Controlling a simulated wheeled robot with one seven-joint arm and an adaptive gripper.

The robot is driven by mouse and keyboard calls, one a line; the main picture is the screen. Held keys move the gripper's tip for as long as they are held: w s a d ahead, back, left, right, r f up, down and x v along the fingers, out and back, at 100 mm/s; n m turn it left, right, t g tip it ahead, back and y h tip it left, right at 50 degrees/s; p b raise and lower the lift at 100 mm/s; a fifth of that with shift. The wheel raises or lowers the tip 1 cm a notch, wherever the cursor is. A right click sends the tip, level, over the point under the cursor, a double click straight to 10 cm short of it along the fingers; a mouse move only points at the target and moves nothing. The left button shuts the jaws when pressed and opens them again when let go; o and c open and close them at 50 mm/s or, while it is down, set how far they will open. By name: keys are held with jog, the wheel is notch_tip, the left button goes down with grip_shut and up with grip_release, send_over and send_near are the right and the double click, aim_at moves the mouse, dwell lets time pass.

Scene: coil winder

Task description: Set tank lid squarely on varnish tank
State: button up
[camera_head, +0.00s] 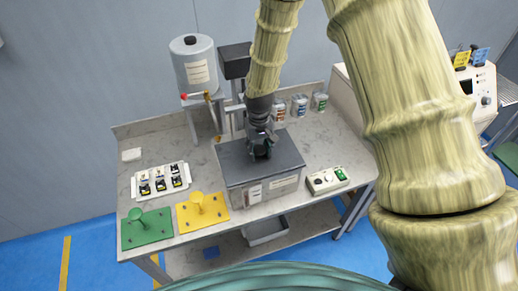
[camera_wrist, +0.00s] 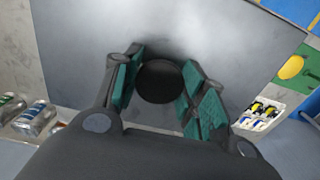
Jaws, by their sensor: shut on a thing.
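The tank lid (camera_head: 240,167) is a flat dark grey plate with a round black knob (camera_wrist: 160,80) in its middle. It lies over the varnish tank (camera_head: 246,197), a grey metal box with white labels on its front. The lid covers the tank's top, and its front edge runs about along the tank's front. I cannot tell whether it rests fully on the rim. My gripper (camera_head: 262,152) points down over the lid's middle. In the wrist view the green-padded fingers (camera_wrist: 158,88) are on both sides of the knob, shut on it. The tank's inside is hidden.
A green plate (camera_head: 147,232) and a yellow plate (camera_head: 203,214) with knobs lie at front left, near a white tray (camera_head: 160,182) of small parts. A control box (camera_head: 327,180) stands close right of the tank. Several cans (camera_head: 299,106) and a cylinder (camera_head: 194,64) stand behind.

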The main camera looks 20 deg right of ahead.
jog(key=shift+f, duration=0.15)
jog(key=o, duration=1.5)
jog(key=shift+c, duration=0.2)
notch_tip(320, 180, up, 12)
